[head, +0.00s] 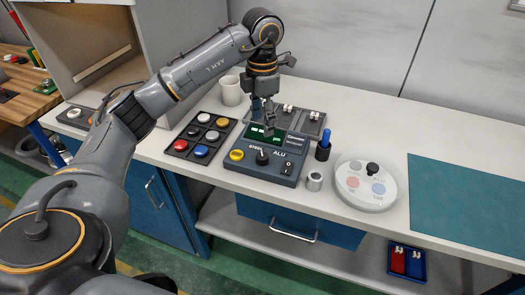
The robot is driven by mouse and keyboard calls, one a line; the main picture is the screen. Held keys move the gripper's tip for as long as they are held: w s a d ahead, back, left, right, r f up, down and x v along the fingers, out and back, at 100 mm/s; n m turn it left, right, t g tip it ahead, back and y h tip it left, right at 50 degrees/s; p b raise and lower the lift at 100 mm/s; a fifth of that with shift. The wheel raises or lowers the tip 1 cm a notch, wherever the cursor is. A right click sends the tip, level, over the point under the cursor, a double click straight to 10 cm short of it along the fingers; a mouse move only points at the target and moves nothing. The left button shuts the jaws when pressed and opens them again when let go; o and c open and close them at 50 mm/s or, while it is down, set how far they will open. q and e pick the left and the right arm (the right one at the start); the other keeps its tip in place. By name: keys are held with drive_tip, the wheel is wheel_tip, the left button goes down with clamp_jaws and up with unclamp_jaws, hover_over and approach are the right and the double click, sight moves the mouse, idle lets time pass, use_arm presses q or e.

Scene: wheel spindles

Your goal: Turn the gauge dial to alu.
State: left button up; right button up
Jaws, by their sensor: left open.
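The picture is too small to tell which word the dial points to. My left gripper (267,118) hangs above the back of the gauge, in front of the screen, with its fingers pointing down. It is open, holds nothing and looks apart from the dial. My right gripper is out of view.
The gauge also has a yellow button (236,155) and a small switch (287,169). A tray of coloured caps (181,145), a mug (230,90), a blue-topped bottle (323,147), a metal ring (314,181) and a round white plate (392,192) surround it. A teal mat (465,210) lies empty at right.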

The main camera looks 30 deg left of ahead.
sight(262, 156)
use_arm(q)
wheel_tip(262, 156, down, 12)
drive_tip(key=shift+r+p, duration=0.15)
drive_tip(key=shift+p, duration=1.05)
drive_tip(key=shift+c, duration=0.2)
drive_tip(key=c, duration=1.1)
